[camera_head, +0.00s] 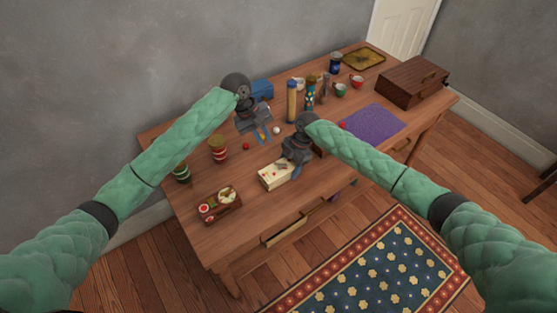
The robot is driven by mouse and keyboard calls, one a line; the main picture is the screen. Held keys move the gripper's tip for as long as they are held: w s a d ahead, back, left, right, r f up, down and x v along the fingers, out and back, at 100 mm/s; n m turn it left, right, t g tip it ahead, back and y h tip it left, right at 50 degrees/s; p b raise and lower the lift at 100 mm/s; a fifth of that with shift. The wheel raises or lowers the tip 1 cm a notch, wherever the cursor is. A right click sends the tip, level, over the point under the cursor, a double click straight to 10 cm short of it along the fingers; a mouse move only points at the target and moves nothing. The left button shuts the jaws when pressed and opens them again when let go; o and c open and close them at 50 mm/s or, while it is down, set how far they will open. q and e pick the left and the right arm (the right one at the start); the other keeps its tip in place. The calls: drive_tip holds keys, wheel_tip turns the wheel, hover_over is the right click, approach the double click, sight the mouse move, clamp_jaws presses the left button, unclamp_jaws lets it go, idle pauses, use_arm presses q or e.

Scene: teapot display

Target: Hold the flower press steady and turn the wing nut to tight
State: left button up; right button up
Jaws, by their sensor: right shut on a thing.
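The flower press (273,178) is a small cream-coloured block lying near the front edge of the wooden table. A small dark part, perhaps the wing nut, shows on its top; its detail is too small to tell. My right gripper (285,166) is at the press's upper right side, shut on it, and covers part of it. My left gripper (262,136) is above the table, behind and left of the right one, apart from the press. Its fingertips are too small to tell whether they are open.
A tray with small items (210,218) lies left of the press. Striped tins (218,150) stand behind it. A purple mat (375,123) and a wooden chest (412,82) are at right.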

sight(278, 163)
use_arm(q)
drive_tip(key=d+f+n, duration=0.1)
drive_tip(key=f+n, duration=0.2)
drive_tip(key=n, duration=0.1)
drive_tip(key=d+f+n, duration=0.2)
drive_tip(key=f+n, duration=0.2)
drive_tip(key=s+d+f+n, duration=0.1)
drive_tip(key=f+n, duration=0.3)
drive_tip(key=shift+d, duration=0.4)
idle(0.5)
clamp_jaws()
